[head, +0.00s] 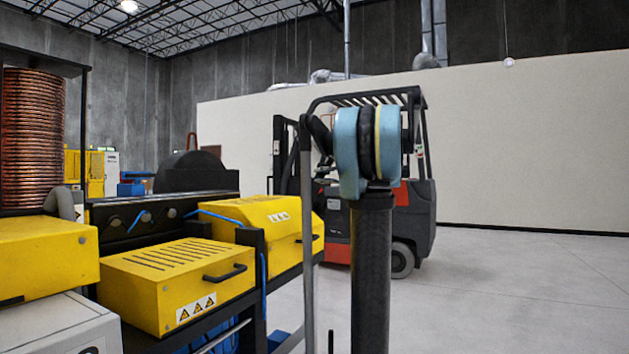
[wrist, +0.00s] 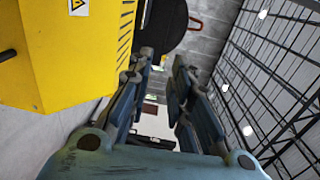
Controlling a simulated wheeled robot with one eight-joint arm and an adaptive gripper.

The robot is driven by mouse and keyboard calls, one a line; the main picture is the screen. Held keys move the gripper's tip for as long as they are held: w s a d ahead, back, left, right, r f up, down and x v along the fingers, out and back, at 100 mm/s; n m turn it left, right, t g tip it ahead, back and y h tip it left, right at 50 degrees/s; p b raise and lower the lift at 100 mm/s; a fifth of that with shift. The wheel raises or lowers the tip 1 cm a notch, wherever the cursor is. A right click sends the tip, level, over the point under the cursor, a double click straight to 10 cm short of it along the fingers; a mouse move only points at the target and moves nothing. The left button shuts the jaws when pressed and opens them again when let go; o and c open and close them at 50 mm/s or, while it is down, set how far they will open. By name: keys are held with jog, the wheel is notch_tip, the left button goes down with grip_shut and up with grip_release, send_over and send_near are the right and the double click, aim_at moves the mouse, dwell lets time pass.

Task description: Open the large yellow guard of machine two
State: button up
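Several yellow guards stand on the left in the head view. The nearer slotted yellow guard (head: 150,285) is closed and has a black handle (head: 225,272) and warning labels on its front. Another yellow guard (head: 255,215) is behind it, also closed, with a dark handle at its right end. The frames do not mark which is machine two's. My gripper (wrist: 166,68) is open in the wrist view, with nothing between its fingers. A yellow guard (wrist: 75,60) with a warning label and slots is left of the fingers, apart from them. My gripper is not visible in the head view.
A copper coil (head: 33,138) and another yellow cover (head: 45,258) are at the far left. A dark rail with rollers (head: 155,212) runs behind the nearer guard. A forklift (head: 420,213) stands behind my arm. The floor on the right is clear.

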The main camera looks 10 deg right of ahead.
jog(key=shift+x, duration=1.7)
grip_shut()
grip_release()
jog(key=v, duration=1.2)
jog(key=shift+f, duration=0.1)
